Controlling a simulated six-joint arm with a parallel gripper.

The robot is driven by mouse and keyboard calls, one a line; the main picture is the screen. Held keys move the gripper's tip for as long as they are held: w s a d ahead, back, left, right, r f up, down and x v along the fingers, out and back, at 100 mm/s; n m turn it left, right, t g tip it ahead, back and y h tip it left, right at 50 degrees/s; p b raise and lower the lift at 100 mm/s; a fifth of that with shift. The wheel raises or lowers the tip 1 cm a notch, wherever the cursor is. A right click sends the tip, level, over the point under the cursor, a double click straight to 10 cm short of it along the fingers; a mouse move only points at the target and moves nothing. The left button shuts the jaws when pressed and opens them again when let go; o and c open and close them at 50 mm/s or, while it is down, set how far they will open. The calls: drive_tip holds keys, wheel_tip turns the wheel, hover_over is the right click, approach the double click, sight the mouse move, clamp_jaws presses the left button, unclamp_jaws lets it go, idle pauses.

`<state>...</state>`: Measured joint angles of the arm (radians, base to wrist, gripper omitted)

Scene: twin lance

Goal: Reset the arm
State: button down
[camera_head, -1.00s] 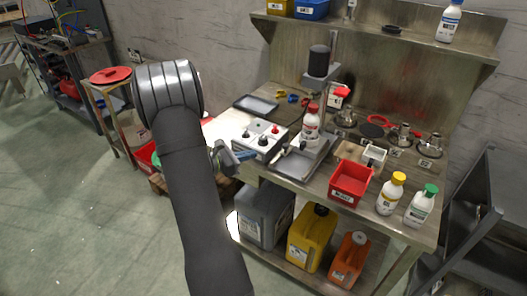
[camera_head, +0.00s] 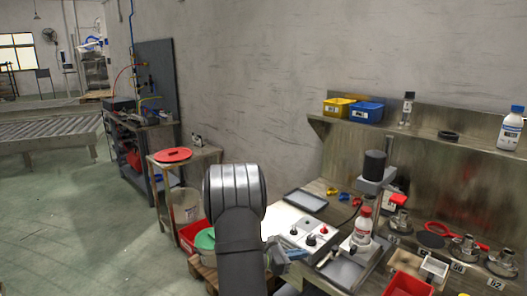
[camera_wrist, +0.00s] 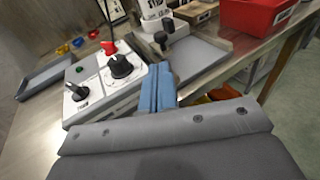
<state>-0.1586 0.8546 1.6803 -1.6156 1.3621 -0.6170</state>
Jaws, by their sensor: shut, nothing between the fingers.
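My arm (camera_head: 236,215) rises at the bottom centre of the head view. My gripper (camera_head: 283,254) shows just right of it, at the front edge of the workbench. In the wrist view the blue fingers of my gripper (camera_wrist: 157,88) lie together, shut, with nothing held. The fingers point toward the white control box (camera_wrist: 103,82) with black knobs and a red switch. I cannot tell whether they touch it.
A shelf above carries yellow (camera_head: 339,107) and blue bins (camera_head: 366,112). Open floor lies farther left.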

drive_tip(key=x, duration=0.9)
drive_tip(key=shift+w, duration=0.15)
idle(2.5)
